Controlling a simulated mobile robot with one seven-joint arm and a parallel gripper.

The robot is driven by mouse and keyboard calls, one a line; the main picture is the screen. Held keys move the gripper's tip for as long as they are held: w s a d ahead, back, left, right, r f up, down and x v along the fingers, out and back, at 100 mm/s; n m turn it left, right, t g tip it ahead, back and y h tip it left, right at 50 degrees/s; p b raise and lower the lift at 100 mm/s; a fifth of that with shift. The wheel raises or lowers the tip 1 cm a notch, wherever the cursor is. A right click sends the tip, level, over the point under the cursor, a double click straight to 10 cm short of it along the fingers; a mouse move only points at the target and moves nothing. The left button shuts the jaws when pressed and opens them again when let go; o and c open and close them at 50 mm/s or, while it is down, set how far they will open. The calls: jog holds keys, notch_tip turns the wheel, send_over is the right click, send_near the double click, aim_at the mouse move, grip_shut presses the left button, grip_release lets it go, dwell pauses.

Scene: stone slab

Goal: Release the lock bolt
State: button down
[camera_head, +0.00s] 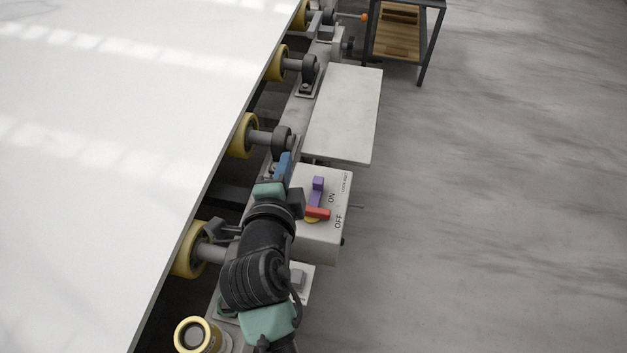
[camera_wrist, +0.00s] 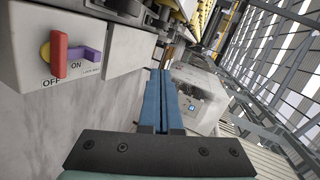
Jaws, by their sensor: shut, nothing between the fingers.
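A pale control box (camera_head: 318,240) stands beside the rail, marked ON, OFF and, in small letters, what looks like LOCK BOLT. On its face are a red handle (camera_head: 317,212) by OFF, a purple piece (camera_head: 318,186) by ON, and a yellow round part partly hidden behind the red handle. In the wrist view the box is at upper left, with the red handle (camera_wrist: 59,55) and the purple piece (camera_wrist: 85,54) side by side. My gripper (camera_head: 284,163) is shut and empty, just left of the box and apart from both handles. Its blue fingers (camera_wrist: 160,98) are together.
A large white slab (camera_head: 100,130) fills the left, beside yellow rollers (camera_head: 243,135) on a metal rail. A flat pale panel (camera_head: 345,115) lies beyond the box. A dark-framed shelf (camera_head: 400,35) stands at the back. The marble-like floor (camera_head: 500,200) at right is clear.

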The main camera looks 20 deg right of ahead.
jog(key=s+d+f+m+g+b, duration=0.1)
jog(key=s+f, duration=0.4)
jog(key=f, duration=0.6)
jog(key=m+g, duration=0.1)
jog(key=m, duration=0.1)
jog(key=shift+d+m+h, duration=0.25)
jog(key=shift+m+h, duration=0.05)
jog(key=shift+h, duration=0.1)
jog(key=shift+f, duration=0.1)
send_near(319, 179)
jog(key=x, duration=0.3)
jog(key=f+x, duration=0.1)
jog(key=x, duration=0.1)
jog(key=shift+f+b, duration=0.25)
jog(key=shift+b, duration=0.1)
jog(key=w+b, duration=0.1)
jog(key=w+d+b, duration=0.2)
jog(key=shift+w+d+f, duration=0.15)
jog(key=shift+w+d, duration=0.1)
jog(key=shift+w, duration=0.05)
jog(key=shift+r, duration=0.25)
